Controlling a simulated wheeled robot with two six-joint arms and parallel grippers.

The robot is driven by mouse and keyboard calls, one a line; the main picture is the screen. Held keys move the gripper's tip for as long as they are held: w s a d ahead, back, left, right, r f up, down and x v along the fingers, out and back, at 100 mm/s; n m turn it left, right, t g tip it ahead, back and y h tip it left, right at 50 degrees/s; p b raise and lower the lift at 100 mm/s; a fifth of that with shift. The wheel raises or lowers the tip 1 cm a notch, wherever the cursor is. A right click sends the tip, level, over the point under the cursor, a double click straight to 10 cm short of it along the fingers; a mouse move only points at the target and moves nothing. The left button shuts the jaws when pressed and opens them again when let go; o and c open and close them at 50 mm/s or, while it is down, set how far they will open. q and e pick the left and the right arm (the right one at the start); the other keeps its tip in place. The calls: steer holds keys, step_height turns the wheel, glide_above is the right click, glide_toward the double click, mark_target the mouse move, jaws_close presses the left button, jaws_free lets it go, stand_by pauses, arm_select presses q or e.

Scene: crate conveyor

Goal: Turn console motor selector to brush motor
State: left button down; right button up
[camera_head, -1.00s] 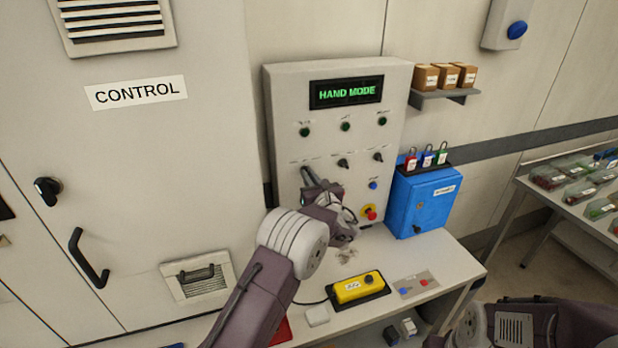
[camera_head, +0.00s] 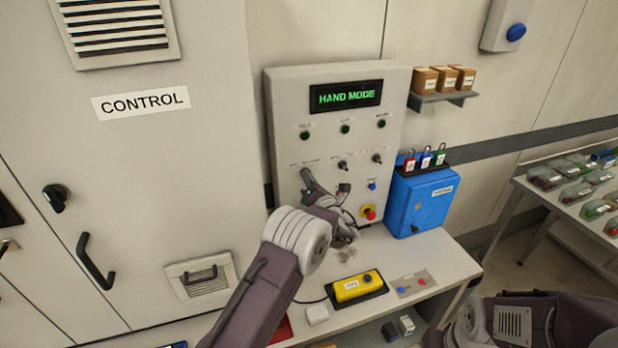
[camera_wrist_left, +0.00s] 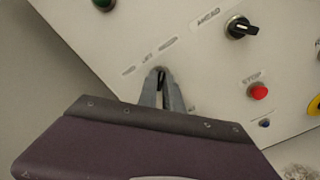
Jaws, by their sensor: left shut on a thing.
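The grey console (camera_head: 285,110) stands upright on the bench, its display (camera_head: 346,94) reading HAND MODE. It carries a row of dark green lamps and a row of black selector knobs below. My left gripper (camera_head: 307,174) is at the leftmost selector position and covers it in the head view. In the left wrist view, my left gripper (camera_wrist_left: 161,84) is shut on a dark selector knob (camera_wrist_left: 161,76), mostly hidden between the fingers. Its printed labels are too blurred to read, so its setting cannot be told. My right gripper is not visible.
The middle selector (camera_head: 342,165) and right selector (camera_head: 377,158) are uncovered. A red button (camera_head: 369,213) on yellow sits low on the console. A blue box (camera_head: 422,200) with padlocks stands close at right. A yellow pendant (camera_head: 358,287) lies on the bench (camera_head: 455,262).

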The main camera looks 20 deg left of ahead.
arm_select(q)
steer(key=shift+d+f+m, duration=0.1)
steer(key=shift+f+m, duration=0.1)
steer(key=shift+m, duration=0.1)
stand_by(0.4)
steer(key=c, duration=1.5)
jaws_free()
steer(key=shift+d+r, duration=0.1)
steer(key=shift+r, duration=0.05)
steer(key=shift+s, duration=0.15)
steer(key=b+v, duration=0.1)
steer(key=v, duration=0.8)
steer(key=shift+b, duration=0.3)
